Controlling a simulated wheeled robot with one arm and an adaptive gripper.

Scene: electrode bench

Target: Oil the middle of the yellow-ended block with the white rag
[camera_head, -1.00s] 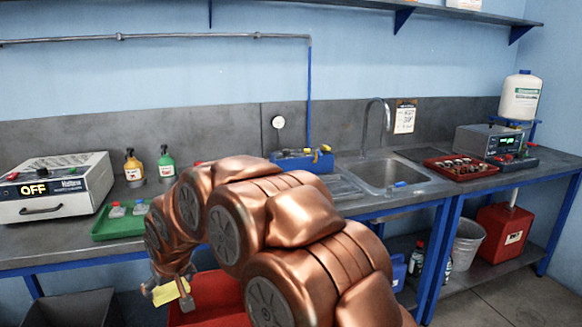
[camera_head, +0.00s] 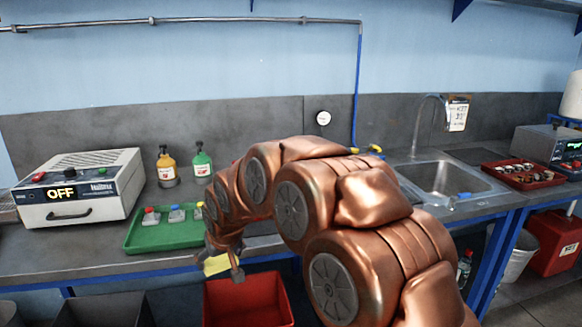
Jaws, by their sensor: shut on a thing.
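My gripper (camera_head: 224,264) hangs at the front edge of the bench, above a red bin. It is shut on a pale yellow, cloth-like piece (camera_head: 216,264); I see no clearly white rag. A green tray (camera_head: 140,241) lies on the bench behind and left of the gripper.
An orange bottle (camera_head: 166,167) and a green bottle (camera_head: 202,164) stand behind the tray. A white box reading OFF (camera_head: 85,188) is at the left. The red bin (camera_head: 246,302) sits below the bench edge. A sink (camera_head: 440,180) and a red tray (camera_head: 522,178) are at the right.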

